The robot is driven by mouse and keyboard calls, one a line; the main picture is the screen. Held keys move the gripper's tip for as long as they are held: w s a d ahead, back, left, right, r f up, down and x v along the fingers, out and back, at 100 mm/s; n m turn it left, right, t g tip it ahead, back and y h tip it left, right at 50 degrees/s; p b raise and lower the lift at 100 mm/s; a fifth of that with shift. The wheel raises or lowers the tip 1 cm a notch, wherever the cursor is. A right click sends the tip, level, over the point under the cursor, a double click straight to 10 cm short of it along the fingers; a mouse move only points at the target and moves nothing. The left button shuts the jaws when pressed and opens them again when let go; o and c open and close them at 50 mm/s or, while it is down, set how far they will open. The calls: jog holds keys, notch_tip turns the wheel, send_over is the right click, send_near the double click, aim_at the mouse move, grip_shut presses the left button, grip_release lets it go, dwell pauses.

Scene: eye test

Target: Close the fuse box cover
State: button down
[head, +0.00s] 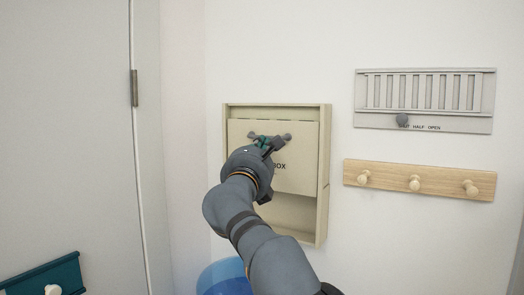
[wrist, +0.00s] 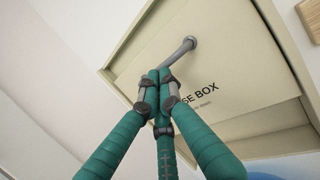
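The fuse box (head: 325,165) is a cream, shallow frame on the white wall. Its flat cover (head: 300,165) fills the upper and middle part and carries dark lettering, partly hidden by my arm. Below the cover's lower edge a recess is open. A grey bar handle (head: 284,137) runs across the cover's upper part; in the wrist view the handle (wrist: 183,47) enters between my fingertips. My gripper (head: 264,142), with green fingers, is at the handle's middle. In the wrist view its fingertips (wrist: 160,76) are drawn together around the bar; its far end is hidden.
To the right are a slatted vent (head: 425,92) with a grey knob (head: 403,120) and a wooden peg rail (head: 400,182). A blue round object (head: 222,280) stands below the box, partly behind my arm. A teal peg board (head: 45,280) is at lower left.

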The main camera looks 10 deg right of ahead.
notch_tip(320, 180, up, 2)
jog(key=shift+r+p, duration=0.25)
jog(key=shift+p, duration=0.35)
jog(key=f+b+v, duration=0.2)
jog(key=b+v, duration=0.6)
jog(key=v, duration=0.5)
jog(key=shift+w+d+f+b, duration=0.2)
jog(key=shift+w+f+b, duration=0.1)
jog(key=shift+b, duration=0.05)
jog(key=shift+w, duration=0.15)
jog(key=r+p+x, duration=0.2)
jog(key=p+x, duration=0.6)
jog(key=x, duration=0.4)
